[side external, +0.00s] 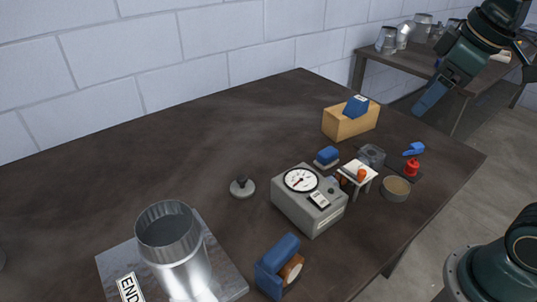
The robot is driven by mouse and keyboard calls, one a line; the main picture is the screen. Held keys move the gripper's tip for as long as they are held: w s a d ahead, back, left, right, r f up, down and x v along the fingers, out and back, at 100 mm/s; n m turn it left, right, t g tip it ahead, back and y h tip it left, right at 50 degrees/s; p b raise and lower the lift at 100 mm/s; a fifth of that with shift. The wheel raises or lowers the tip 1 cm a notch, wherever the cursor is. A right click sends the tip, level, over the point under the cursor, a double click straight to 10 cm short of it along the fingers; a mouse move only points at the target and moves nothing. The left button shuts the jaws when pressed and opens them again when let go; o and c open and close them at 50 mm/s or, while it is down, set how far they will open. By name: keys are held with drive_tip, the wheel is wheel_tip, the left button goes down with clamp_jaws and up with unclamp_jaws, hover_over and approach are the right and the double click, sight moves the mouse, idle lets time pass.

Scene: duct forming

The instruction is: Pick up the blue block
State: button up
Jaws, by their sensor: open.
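A small blue block (327,155) sits on a pale base on the dark table, just left of the grey clear-sided block and behind the gauge box. A larger blue piece (357,106) stands tilted in an open tan wooden box (350,125) toward the back right. I cannot tell for certain which of these is the task's block. My gripper (431,98) hangs at the upper right, beyond the table's right edge, apart from both pieces. It is open and seems empty; its fingers are small and hard to make out.
A grey gauge box (308,208), a blue tape dispenser (277,264), a small stand (358,173), a red item (412,167) and a round tin (395,189) crowd the right side. A metal duct (170,240) stands on a plate at front left. The back left is clear.

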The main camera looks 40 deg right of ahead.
drive_tip(key=w+d+r+n+g, duration=0.1)
drive_tip(key=w+d+r+n, duration=0.25)
drive_tip(key=w, duration=0.55)
drive_tip(key=n+g, duration=0.4)
drive_tip(key=n, duration=0.7)
hover_over(359, 99)
wheel_tip(359, 99, down, 12)
drive_tip(key=shift+f, duration=0.1)
drive_tip(key=shift+f, duration=4.2)
